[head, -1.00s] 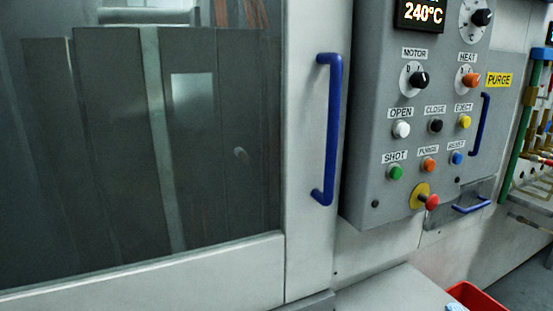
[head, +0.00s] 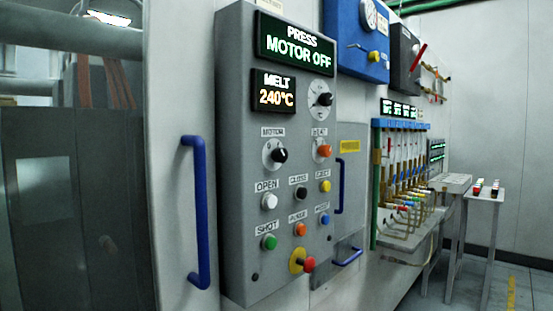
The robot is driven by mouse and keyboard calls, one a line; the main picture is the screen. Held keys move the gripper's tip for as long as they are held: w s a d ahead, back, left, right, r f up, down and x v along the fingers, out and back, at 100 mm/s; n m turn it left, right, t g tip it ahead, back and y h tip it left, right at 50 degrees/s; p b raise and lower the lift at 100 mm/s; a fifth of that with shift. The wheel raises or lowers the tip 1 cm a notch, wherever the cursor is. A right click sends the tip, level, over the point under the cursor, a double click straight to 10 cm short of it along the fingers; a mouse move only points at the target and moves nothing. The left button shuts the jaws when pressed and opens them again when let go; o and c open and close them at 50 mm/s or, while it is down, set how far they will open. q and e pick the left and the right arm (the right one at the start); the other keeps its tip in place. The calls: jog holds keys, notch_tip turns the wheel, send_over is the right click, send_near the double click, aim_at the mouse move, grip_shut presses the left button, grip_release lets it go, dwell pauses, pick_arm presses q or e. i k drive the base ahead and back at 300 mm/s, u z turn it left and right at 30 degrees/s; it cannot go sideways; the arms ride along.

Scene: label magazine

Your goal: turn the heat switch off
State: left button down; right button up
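The heat switch (head: 324,151) is an orange rotary knob under a HEAT label, on the right side of the grey control panel (head: 238,200). A black motor knob (head: 279,155) sits to its left. The melt display (head: 273,93) above reads 240°C, and the press display (head: 295,44) reads MOTOR OFF. The exact angle of the orange knob is too small to tell. Neither of my grippers is in view.
Push buttons, including a white one (head: 269,201), and a red emergency knob (head: 308,264) sit below the knobs. A blue door handle (head: 197,210) stands out left of the panel. Hoses on a manifold (head: 400,170) and small tables (head: 485,195) are at the right.

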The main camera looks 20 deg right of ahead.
aim_at(325, 150)
jog(key=u, duration=0.05)
jog(key=k, duration=0.55)
jog(key=z, duration=0.85)
jog(key=i, duration=0.95)
jog(key=z, duration=0.15)
